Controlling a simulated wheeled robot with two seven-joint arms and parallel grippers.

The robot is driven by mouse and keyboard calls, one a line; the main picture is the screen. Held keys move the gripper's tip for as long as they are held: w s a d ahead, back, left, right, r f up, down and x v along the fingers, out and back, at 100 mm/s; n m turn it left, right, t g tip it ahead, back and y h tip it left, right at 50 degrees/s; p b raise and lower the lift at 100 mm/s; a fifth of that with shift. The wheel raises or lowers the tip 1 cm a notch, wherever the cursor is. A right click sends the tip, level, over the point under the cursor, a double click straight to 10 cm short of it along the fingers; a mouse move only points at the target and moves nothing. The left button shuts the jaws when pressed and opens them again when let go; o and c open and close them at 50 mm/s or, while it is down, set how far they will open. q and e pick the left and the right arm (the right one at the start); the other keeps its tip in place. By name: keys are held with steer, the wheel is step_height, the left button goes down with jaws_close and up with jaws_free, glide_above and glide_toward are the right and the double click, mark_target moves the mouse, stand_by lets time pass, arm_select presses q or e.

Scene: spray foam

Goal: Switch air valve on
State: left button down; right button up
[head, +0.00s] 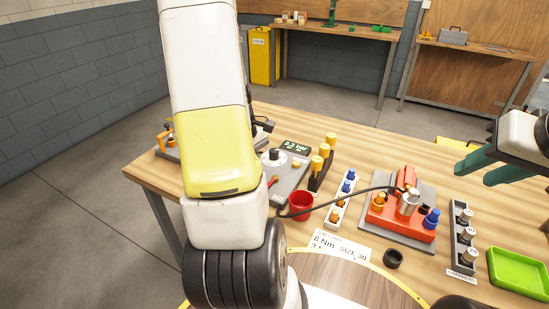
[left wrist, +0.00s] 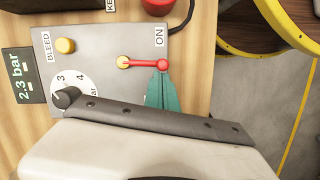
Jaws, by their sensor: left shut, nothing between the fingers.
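The grey air panel (head: 284,180) lies on the table just right of my left arm. In the left wrist view the panel (left wrist: 95,45) shows a valve lever (left wrist: 143,63) with a yellow pivot and a red tip, near the "ON" label (left wrist: 159,36). My left gripper (left wrist: 162,88) is shut and empty, its teal fingertips right at the red tip; whether they touch is unclear. In the head view my left gripper is hidden behind its arm. My right gripper (head: 490,170) is open and empty over the table's right side.
A dark dial knob (left wrist: 65,97), a yellow bleed knob (left wrist: 65,45) and a "2.3 bar" display (left wrist: 22,75) are near the lever. A red cup (head: 300,206) stands beside the panel. A black hose (head: 335,197) runs to a red fixture (head: 385,222). A green tray (head: 520,270) sits at right.

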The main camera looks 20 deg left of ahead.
arm_select(q)
steer(key=shift+s+d, duration=0.15)
steer(key=shift+d, duration=0.1)
stand_by(0.5)
steer(key=a, duration=0.3)
steer(key=w+a, duration=0.1)
steer(key=shift+a+r, duration=0.3)
steer(key=shift+r, duration=0.05)
steer(key=v, duration=0.9)
steer(key=shift+s, duration=0.15)
steer(key=shift+r, duration=0.15)
steer(key=s+d+r+m+t, duration=0.3)
steer(key=d+r+m, duration=0.4)
steer(key=d, duration=0.3)
steer(key=s+d+r+m+t, duration=0.4)
steer(key=d+r+m, duration=0.3)
steer(key=d, duration=0.3)
steer(key=shift+s+d+m, duration=0.4)
steer(key=shift+s+m, duration=0.1)
steer(key=shift+m, duration=0.2)
